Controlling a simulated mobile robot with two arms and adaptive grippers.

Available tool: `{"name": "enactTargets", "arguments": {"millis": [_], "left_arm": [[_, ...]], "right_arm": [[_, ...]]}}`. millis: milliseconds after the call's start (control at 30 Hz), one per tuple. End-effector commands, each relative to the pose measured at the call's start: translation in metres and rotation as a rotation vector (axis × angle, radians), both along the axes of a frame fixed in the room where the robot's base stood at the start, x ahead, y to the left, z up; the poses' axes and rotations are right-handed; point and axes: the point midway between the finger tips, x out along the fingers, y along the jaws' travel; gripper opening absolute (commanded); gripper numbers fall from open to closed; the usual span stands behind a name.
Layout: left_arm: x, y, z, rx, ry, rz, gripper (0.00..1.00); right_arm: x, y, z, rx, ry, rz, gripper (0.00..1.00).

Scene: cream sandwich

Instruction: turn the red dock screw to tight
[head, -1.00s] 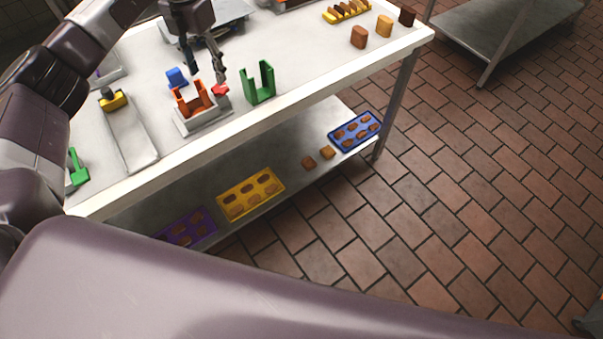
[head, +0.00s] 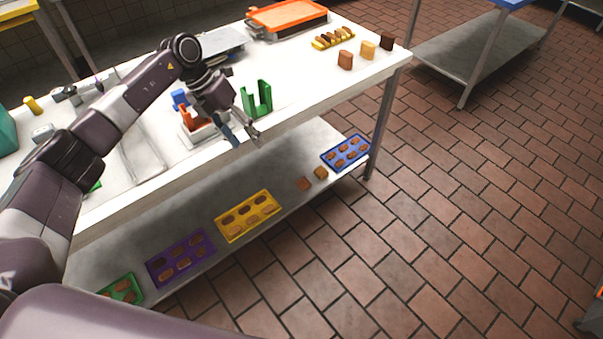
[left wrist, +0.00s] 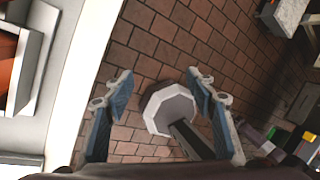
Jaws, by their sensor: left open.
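The dock is a pale block (head: 197,136) near the table's front edge, with an orange U-shaped holder (head: 187,119) in it. My left gripper and wrist cover its right side in the head view. The red dock screw is hidden there, so I cannot tell how it is turned. My left gripper (head: 247,139) is open and empty, fingers pointing down past the table's front edge, right of the dock. In the left wrist view the open fingers (left wrist: 158,80) have brick floor behind them. The dock (left wrist: 22,68) shows at the left edge there. My right gripper is not in view.
A green U-shaped holder (head: 257,101) stands close right of my left gripper. A blue block (head: 180,97) is behind the dock. Brown and tan blocks (head: 367,50) stand at the table's right end. Coloured trays, such as the yellow one (head: 232,228), lie on the lower shelf.

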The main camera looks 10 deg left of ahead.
Motion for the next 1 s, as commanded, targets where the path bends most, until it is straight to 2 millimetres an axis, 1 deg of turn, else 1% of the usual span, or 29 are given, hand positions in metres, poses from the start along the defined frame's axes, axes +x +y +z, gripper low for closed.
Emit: {"name": "enactTargets", "arguments": {"millis": [33, 367, 567, 700, 833, 1000], "left_arm": [[-0.001, -0.009, -0.008, -0.031, 0.005, 0.006, 0.51], [0.002, -0.066, -0.041, -0.26, 0.006, 0.084, 0.51], [0.004, -0.1, -0.063, -0.419, 0.018, 0.171, 0.51], [0.007, -0.123, -0.08, -0.548, 0.032, 0.267, 0.51], [0.01, -0.139, -0.095, -0.657, 0.047, 0.371, 0.51], [0.015, -0.148, -0.11, -0.755, 0.063, 0.486, 0.51]], "right_arm": [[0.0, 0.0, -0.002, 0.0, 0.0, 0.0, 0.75], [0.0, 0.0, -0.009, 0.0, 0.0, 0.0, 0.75], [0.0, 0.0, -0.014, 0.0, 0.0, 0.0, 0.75], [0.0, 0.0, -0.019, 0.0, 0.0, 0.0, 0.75], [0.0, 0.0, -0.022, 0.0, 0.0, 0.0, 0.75], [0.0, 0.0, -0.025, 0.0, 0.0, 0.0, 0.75]]}}
